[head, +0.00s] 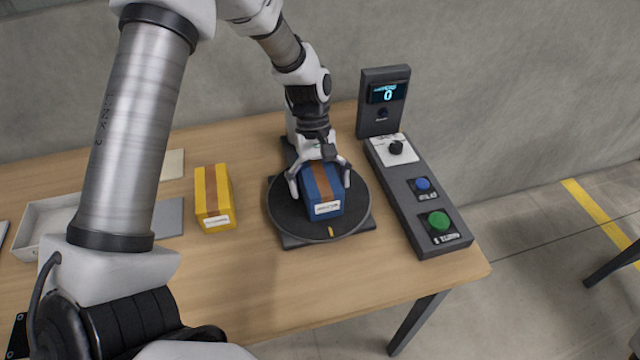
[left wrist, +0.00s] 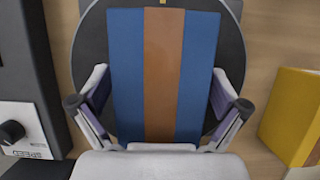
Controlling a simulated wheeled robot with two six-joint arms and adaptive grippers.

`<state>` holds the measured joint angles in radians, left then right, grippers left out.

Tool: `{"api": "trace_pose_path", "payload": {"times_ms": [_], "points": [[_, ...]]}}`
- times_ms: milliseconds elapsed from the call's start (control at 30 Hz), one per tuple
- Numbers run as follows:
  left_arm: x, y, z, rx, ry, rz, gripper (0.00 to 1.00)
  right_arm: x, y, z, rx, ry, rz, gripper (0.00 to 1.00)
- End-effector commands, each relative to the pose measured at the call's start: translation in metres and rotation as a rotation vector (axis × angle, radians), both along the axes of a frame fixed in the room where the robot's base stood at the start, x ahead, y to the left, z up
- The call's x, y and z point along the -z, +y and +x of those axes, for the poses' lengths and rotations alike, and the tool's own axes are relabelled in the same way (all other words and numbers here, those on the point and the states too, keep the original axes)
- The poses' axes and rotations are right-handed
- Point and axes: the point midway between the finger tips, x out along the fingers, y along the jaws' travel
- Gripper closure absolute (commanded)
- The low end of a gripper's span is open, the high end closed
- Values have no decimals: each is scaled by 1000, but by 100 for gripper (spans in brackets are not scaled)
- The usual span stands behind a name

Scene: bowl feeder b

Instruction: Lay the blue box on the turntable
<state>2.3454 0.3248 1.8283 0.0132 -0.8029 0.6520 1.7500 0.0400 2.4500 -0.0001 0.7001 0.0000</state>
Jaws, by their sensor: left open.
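The blue box (head: 323,190), with a brown stripe and a white label, rests on the round black turntable (head: 284,217). My left gripper (head: 320,178) is over the box, with a finger on each side of it. In the left wrist view the blue box (left wrist: 127,75) fills the middle, between the open fingers of the left gripper (left wrist: 158,112). Small gaps show between the fingers and the box sides. The turntable (left wrist: 93,45) shows behind the box. My right gripper is not in view.
A yellow box (head: 212,200) stands left of the turntable. A control panel (head: 415,200) with blue and green buttons and a display reading 0 stands to its right. A white tray (head: 45,222) is at the far left. The table front is clear.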

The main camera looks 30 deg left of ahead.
Motion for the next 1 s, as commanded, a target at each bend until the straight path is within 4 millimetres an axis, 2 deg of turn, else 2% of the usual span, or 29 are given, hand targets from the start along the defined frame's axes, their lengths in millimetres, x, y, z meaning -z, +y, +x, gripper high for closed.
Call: {"api": "trace_pose_path", "payload": {"times_ms": [167,500,600,733,1000], "points": [[-13,3,4,0,-4,-1,1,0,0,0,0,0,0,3],[-89,27,24,-1,-6,0,1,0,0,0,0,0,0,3],[-104,32,28,0,-3,0,1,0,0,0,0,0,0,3],[-113,35,30,0,-1,1,1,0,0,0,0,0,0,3],[-113,35,30,0,0,0,1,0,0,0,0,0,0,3]]}}
